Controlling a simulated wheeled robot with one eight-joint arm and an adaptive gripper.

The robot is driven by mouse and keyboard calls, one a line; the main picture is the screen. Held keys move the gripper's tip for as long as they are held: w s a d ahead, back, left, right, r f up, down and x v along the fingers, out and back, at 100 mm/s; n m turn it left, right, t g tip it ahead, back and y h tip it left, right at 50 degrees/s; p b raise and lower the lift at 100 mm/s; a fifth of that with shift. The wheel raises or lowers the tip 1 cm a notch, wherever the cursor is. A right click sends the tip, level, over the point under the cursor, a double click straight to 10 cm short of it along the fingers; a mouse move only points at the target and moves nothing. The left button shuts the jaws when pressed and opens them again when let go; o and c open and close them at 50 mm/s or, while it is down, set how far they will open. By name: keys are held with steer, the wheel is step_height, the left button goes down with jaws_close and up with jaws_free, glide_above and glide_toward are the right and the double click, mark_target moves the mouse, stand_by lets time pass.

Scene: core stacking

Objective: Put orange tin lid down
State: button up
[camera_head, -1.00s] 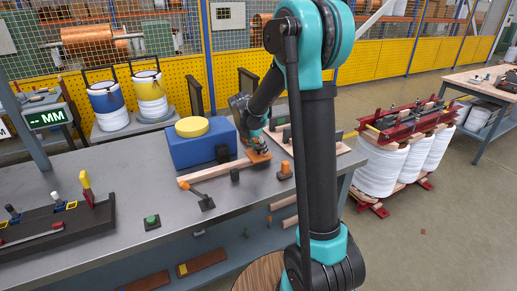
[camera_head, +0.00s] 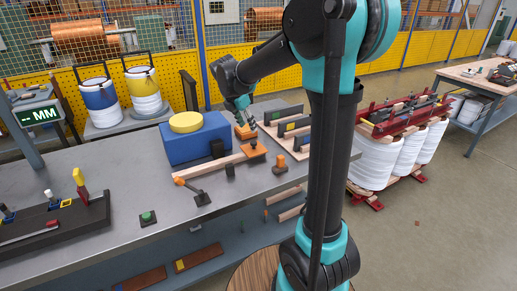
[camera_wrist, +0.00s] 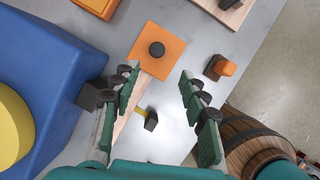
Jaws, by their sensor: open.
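The orange tin lid (camera_head: 254,151) is a flat orange square with a black knob. It lies near the right end of a pale wooden strip on the grey workbench. In the wrist view the lid (camera_wrist: 173,66) lies flat beyond my fingertips, over the strip's end. My gripper (camera_head: 249,121) is above and behind it in the head view, apart from it. In the wrist view my gripper (camera_wrist: 160,70) has its two green fingers spread wide with nothing between them.
A blue block (camera_head: 193,142) with a yellow disc (camera_head: 186,122) stands left of the lid. A second orange square (camera_head: 245,131) lies behind it. A small orange-topped piece (camera_head: 280,162) stands to the right. A slotted wooden rack (camera_head: 289,143) is at the bench's right end.

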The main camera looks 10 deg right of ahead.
steer(key=s+d+f+m+y, duration=0.1)
steer(key=s+d+f+m, duration=0.1)
steer(key=s+f+m, duration=0.3)
steer(key=s+d+f+m+t+y, duration=0.1)
steer(key=s+d+f+m, duration=0.2)
steer(key=s+m, duration=0.9)
steer(key=s+d+f+m+y, duration=0.1)
steer(key=s+d+f+m, duration=0.1)
steer(key=s+f+m, duration=0.5)
steer(key=s+m, duration=0.1)
steer(key=s, duration=0.2)
steer(key=shift+d, duration=0.15)
